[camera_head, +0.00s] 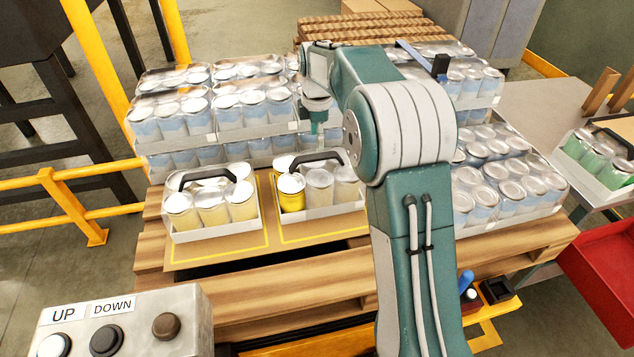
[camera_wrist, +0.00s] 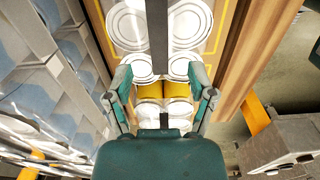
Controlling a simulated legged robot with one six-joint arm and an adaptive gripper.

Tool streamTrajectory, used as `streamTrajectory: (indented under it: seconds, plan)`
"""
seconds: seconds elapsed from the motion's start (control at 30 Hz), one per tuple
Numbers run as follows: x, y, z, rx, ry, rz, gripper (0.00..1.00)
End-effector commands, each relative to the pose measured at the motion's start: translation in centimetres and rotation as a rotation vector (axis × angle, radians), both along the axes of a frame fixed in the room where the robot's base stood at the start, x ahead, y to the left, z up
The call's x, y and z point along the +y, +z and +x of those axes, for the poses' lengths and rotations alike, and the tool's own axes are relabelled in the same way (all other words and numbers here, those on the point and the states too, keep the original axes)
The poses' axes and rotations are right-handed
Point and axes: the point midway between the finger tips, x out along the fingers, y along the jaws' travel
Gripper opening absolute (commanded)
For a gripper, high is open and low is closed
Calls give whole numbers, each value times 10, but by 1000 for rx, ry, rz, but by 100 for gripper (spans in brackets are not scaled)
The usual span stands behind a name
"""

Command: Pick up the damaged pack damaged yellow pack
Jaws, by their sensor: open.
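Two packs with yellow cans and black handles stand at the pallet's front. The left pack (camera_head: 212,207) holds pale yellow cans. The right pack (camera_head: 318,190) has bright yellow cans at its left end and paler cans beside them; no clear damage mark lets me tell which is the damaged pack. In the wrist view, yellow cans (camera_wrist: 165,90) and white lids lie below my gripper (camera_wrist: 160,80). Its two fingers are spread and empty. The dark handle (camera_wrist: 158,35) runs up the picture from between them. In the head view, my gripper is above the right pack, partly hidden behind my arm.
Stacked packs of blue-white cans (camera_head: 215,115) stand close behind the yellow packs, with more (camera_head: 500,185) to the right. A button box (camera_head: 125,320) is at front left. A yellow rail (camera_head: 70,190) runs along the left. A red bin (camera_head: 605,265) is at right.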

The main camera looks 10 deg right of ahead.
Motion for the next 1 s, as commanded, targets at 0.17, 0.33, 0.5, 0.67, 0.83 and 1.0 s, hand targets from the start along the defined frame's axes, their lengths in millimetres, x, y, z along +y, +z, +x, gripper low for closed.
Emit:
streamTrajectory:
  seconds: [0.17, 0.33, 0.5, 0.67, 0.83, 1.0]
  plan:
    - [1, -17, 0, 0, 0, -1, 71]
    - [0, -39, 1, 3, -1, -1, 71]
    - [-1, -63, 2, 2, -1, -1, 71]
    - [-1, -70, 2, -1, -1, 0, 71]
    - [0, -69, 2, -1, -1, -1, 67]
    - [0, -69, 2, -1, -1, -1, 0]
